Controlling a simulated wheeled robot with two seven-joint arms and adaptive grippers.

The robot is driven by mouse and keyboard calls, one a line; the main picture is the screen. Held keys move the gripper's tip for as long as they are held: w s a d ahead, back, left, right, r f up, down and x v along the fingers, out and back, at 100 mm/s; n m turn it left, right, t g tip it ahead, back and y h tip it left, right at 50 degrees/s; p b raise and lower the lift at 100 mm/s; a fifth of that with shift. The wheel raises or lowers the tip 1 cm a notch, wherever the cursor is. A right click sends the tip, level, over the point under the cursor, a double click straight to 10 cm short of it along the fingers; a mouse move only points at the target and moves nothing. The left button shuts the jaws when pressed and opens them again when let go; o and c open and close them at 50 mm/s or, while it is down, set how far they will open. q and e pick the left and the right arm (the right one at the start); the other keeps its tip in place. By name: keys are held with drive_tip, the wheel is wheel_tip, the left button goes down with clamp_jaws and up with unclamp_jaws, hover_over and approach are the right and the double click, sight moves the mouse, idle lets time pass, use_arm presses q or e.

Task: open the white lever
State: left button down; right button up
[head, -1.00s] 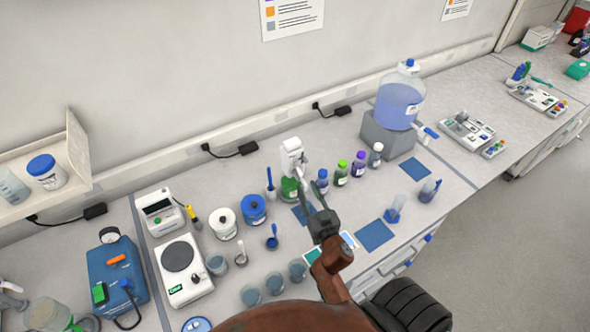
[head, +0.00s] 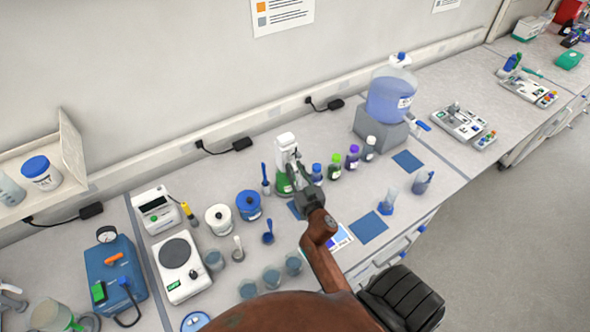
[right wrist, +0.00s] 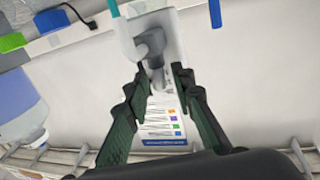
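A white dispenser head (head: 286,142) sits on a green-based bottle (head: 283,185) near the middle of the bench. My right gripper (head: 295,167) reaches over the bench to its front. In the right wrist view the white dispenser head (right wrist: 168,22) shows upside down, with a grey bent part (right wrist: 153,48) pointing between the fingers. My right gripper (right wrist: 160,72) is open there, one finger on each side of that part; I cannot tell whether it touches. No separate white lever is clearly distinguishable. My left gripper is not in view.
Capped bottles (head: 335,166) stand close right of the gripper. A blue carboy (head: 390,95) with a tap sits on a grey block further right. White and blue jars (head: 249,205) and a balance (head: 180,265) are to the left. A blue mat (head: 369,227) lies bare at the right.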

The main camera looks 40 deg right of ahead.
clamp_jaws()
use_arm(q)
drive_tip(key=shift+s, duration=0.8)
use_arm(e)
drive_tip(key=y+p, duration=0.1)
drive_tip(key=n+y+p, duration=0.1)
drive_tip(key=shift+s+d+r+n+t+p, duration=0.1)
drive_tip(key=shift+d+r+n+t+p, duration=0.1)
drive_tip(key=shift+n+t+p, duration=0.1)
drive_tip(key=shift+d+f+n+y+p, duration=0.15)
drive_tip(key=shift+n+y+p, duration=0.35)
drive_tip(key=shift+y, duration=0.5)
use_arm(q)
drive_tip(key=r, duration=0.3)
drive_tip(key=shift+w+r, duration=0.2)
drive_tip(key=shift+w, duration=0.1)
use_arm(e)
drive_tip(key=shift+o, duration=0.9)
unclamp_jaws()
drive_tip(key=shift+o, duration=0.2)
